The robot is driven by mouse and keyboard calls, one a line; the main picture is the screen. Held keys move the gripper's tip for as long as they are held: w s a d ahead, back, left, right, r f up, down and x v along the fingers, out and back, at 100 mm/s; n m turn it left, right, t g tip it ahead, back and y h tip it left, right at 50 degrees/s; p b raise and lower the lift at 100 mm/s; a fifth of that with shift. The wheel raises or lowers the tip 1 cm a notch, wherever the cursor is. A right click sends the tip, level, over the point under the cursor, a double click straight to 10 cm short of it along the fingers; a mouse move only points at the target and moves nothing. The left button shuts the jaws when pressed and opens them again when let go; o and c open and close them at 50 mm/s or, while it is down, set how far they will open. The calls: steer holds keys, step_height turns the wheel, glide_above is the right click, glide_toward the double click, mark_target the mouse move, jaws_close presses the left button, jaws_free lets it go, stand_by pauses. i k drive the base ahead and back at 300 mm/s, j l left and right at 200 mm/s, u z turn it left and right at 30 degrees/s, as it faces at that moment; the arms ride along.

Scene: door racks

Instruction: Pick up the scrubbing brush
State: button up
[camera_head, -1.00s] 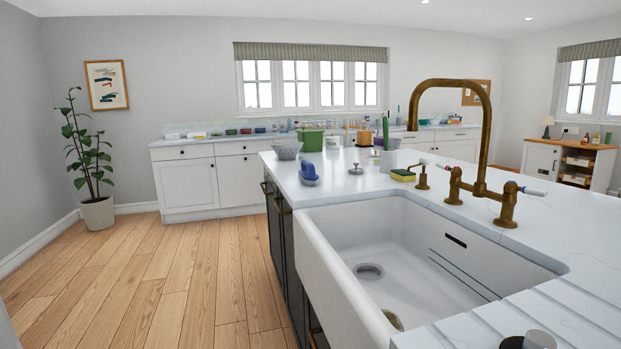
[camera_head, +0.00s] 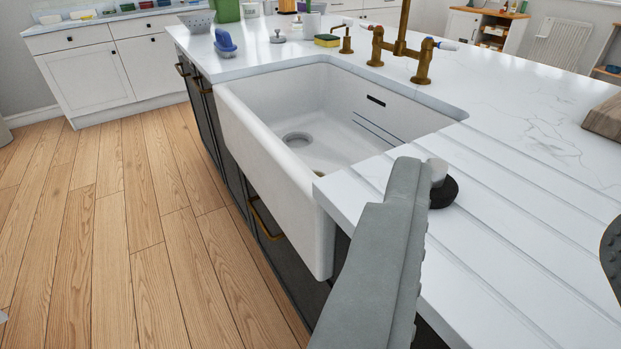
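A blue object with an arched handle (camera_head: 225,42), which looks like a scrubbing brush, stands on the white counter left of and beyond the sink. A small dark round item with a pale knob (camera_head: 438,178) sits on the near counter by the sink's right end. It is partly hidden by my finger, and I cannot tell whether it is a brush. My gripper (camera_head: 512,200) has one grey finger large in front and the other just showing at the right edge.
The deep white sink (camera_head: 268,92) has a brass tap (camera_head: 400,45) behind it. A yellow-green sponge (camera_head: 327,41), a grey colander (camera_head: 197,20) and a green container (camera_head: 227,10) stand on the far counter. A wooden board (camera_head: 604,118) lies right. The wood floor at left is clear.

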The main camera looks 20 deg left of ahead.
mark_target(225, 48)
steer(key=i+j+u, duration=0.25)
steer(key=i+j, duration=0.35)
steer(key=i+j+u, duration=0.2)
steer(key=i+j, duration=0.45)
steer(key=i+j+u, duration=0.25)
steer(key=i+j, duration=0.3)
steer(key=i, duration=0.15)
